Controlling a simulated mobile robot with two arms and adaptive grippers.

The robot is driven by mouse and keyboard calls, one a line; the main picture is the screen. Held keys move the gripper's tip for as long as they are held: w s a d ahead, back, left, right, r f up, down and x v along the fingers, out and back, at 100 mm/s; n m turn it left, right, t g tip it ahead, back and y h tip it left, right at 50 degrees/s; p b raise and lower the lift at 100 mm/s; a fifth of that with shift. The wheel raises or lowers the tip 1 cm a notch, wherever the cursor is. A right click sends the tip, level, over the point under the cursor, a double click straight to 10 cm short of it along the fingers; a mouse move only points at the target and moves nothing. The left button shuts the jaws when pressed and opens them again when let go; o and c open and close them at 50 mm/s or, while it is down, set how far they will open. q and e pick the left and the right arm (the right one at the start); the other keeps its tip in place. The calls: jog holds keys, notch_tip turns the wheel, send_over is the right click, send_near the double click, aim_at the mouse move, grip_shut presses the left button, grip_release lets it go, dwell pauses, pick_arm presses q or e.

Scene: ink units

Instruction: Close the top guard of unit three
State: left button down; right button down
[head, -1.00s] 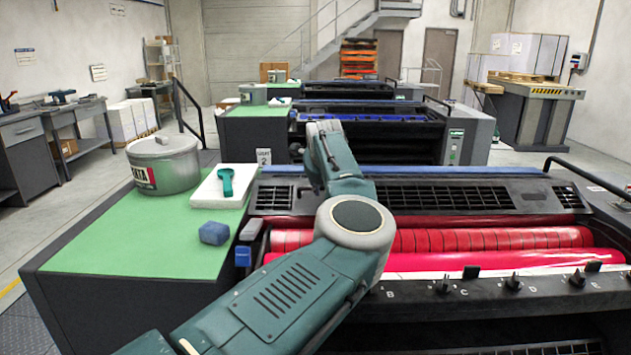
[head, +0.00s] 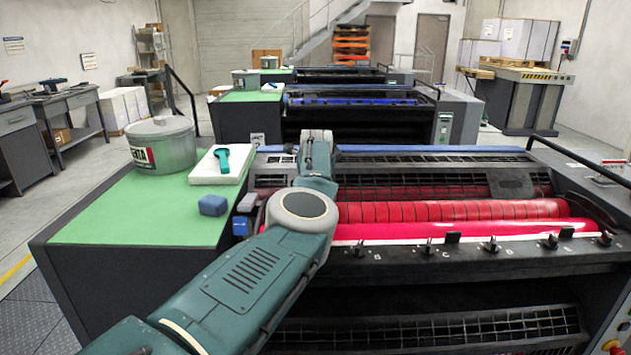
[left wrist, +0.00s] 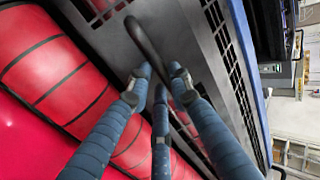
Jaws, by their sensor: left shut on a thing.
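The nearest ink unit, with red rollers (head: 450,212), fills the right of the head view; its number is not readable. Its top guard (head: 400,180), a dark slotted panel, stands tilted above the back of the rollers, with red showing below and through it. The front rollers are uncovered. My left arm reaches over the unit's left part, and its wrist hides the gripper in the head view. In the left wrist view my left gripper (left wrist: 160,79) is shut on the guard's dark curved handle (left wrist: 139,36), beside the slotted panel. My right gripper is not in view.
A green side top (head: 120,215) holds a grey ink tin (head: 163,148), a white pad with a teal scraper (head: 222,158) and a blue block (head: 213,205). A row of knobs (head: 490,244) lines the front. Further units stand behind.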

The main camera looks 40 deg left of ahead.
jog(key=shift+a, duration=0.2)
pick_arm(q)
jog(key=c, duration=1.6)
grip_release()
jog(key=shift+s+d, duration=0.1)
jog(key=shift+o, duration=0.2)
jog(key=shift+s+r, duration=0.1)
jog(key=shift+r, duration=0.1)
jog(key=v, duration=1.2)
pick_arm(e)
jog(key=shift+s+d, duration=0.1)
